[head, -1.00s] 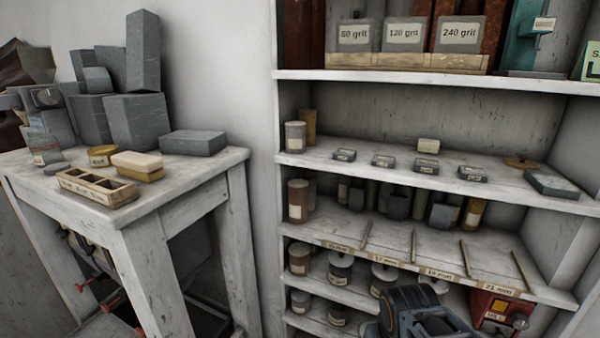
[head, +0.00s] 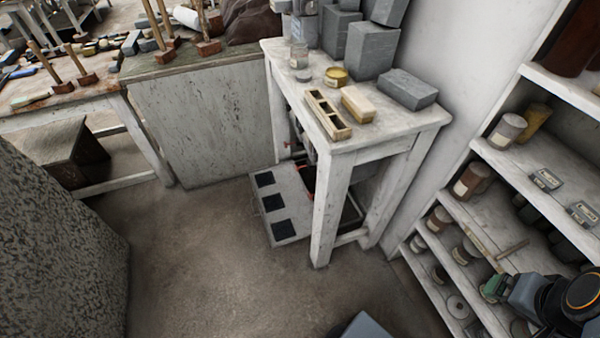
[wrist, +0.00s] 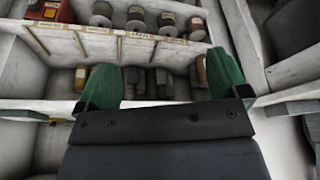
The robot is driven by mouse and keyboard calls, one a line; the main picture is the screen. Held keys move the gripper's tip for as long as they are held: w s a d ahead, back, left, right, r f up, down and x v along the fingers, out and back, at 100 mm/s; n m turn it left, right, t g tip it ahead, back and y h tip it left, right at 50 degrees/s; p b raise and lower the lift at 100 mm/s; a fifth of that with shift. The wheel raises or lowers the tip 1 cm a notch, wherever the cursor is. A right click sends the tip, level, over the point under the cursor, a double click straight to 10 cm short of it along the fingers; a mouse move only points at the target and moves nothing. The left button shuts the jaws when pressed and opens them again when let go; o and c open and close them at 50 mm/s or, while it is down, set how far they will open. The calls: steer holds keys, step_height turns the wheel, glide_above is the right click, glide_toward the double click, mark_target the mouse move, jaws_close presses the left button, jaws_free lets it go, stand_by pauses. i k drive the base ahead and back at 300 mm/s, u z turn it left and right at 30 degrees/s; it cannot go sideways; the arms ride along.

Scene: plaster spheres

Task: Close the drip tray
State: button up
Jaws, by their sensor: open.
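No tray is labelled as the drip tray. A pale grey flat piece with black square patches (head: 279,203) juts out low at the left side of the white work table (head: 285,52), near the floor. It may be the drip tray, but I cannot tell. The table leg hides part of it. My gripper (head: 494,290) is at the lower right in the head view, in front of the shelves and far from that piece. In the wrist view my gripper (wrist: 165,82) shows two green fingertips wide apart, with nothing between them.
The shelf unit (head: 505,165) with jars and small blocks stands close to my arm at the right. Grey stone blocks (head: 373,50) and a wooden box (head: 327,115) stand on the table. A speckled grey mass (head: 65,240) is at the left. Bare floor (head: 210,265) lies between.

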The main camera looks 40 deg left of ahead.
mark_target(286, 210)
steer(key=z, duration=0.15)
steer(key=k, duration=1.25)
steer(key=u, duration=1.75)
steer(key=i, duration=1.3)
steer(key=u, duration=0.55)
steer(key=i, duration=0.55)
steer(key=u, duration=0.6)
